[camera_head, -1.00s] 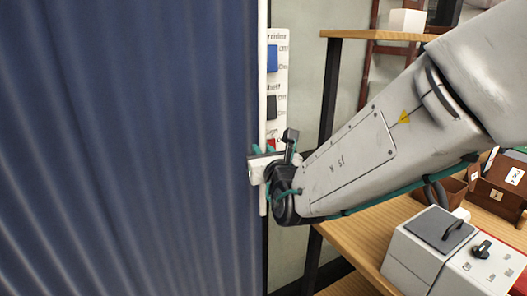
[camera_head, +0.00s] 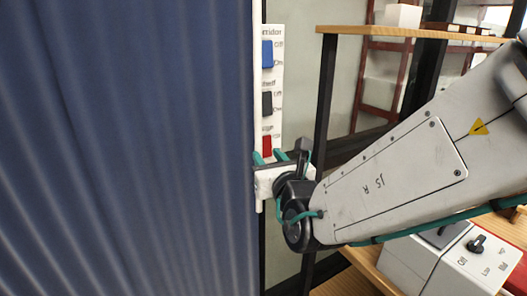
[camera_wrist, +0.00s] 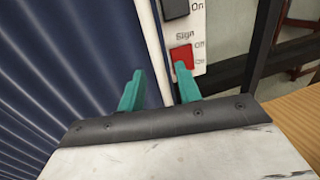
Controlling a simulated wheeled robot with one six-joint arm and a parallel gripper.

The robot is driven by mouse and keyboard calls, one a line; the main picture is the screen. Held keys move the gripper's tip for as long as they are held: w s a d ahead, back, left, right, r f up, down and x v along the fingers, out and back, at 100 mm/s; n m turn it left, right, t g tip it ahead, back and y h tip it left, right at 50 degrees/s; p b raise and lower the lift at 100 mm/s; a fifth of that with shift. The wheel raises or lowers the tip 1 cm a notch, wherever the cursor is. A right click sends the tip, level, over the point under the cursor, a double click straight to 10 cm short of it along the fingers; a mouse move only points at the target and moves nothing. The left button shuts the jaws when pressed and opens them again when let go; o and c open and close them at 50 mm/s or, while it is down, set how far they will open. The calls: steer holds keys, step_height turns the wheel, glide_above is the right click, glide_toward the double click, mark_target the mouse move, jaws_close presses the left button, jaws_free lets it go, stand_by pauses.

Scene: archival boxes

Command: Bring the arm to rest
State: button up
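My gripper (camera_head: 269,157) is at the right edge of the blue ribbed panel, just below the switch plate (camera_head: 271,85). In the wrist view its two teal fingers (camera_wrist: 160,78) stand apart, with nothing clearly held between them. The white edge strip (camera_wrist: 151,45) of the blue panel passes behind or between the fingers; I cannot tell whether they touch it. The red switch (camera_wrist: 182,57) labelled "Sign" lies just beyond the right fingertip. My arm reaches in from the right, over the wooden shelf.
The blue ribbed panel (camera_head: 125,150) fills the left side. A wooden shelf unit (camera_head: 420,34) with dark posts stands at the right and carries a white box (camera_head: 403,15). A grey-white device (camera_head: 476,262) with a black knob sits below my arm.

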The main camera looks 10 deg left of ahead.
steer(key=shift+s+d, duration=0.25)
steer(key=shift+s, duration=0.15)
steer(key=w+d+m+t+h, duration=0.1)
steer(key=w+d+m+h, duration=0.2)
steer(key=d+m+h, duration=0.85)
steer(key=s+d+f+m+g+h, duration=0.1)
steer(key=s+d+m+g+h, duration=0.25)
steer(key=d+m, duration=0.5)
steer(key=s+d+f+m+g+h, duration=0.25)
steer(key=s+d+m+g, duration=0.2)
steer(key=d, duration=0.75)
steer(key=s+d+m+g+y, duration=0.2)
steer(key=s+m+g+y, duration=0.1)
steer(key=s+m, duration=0.6)
steer(key=s+d+m+g+y, duration=0.3)
steer(key=s+m+g+y, duration=0.1)
steer(key=s+m, duration=0.4)
steer(key=shift+s+r+m+y, duration=0.2)
steer(key=shift+s+m+y, duration=0.15)
steer(key=shift+s+y, duration=0.5)
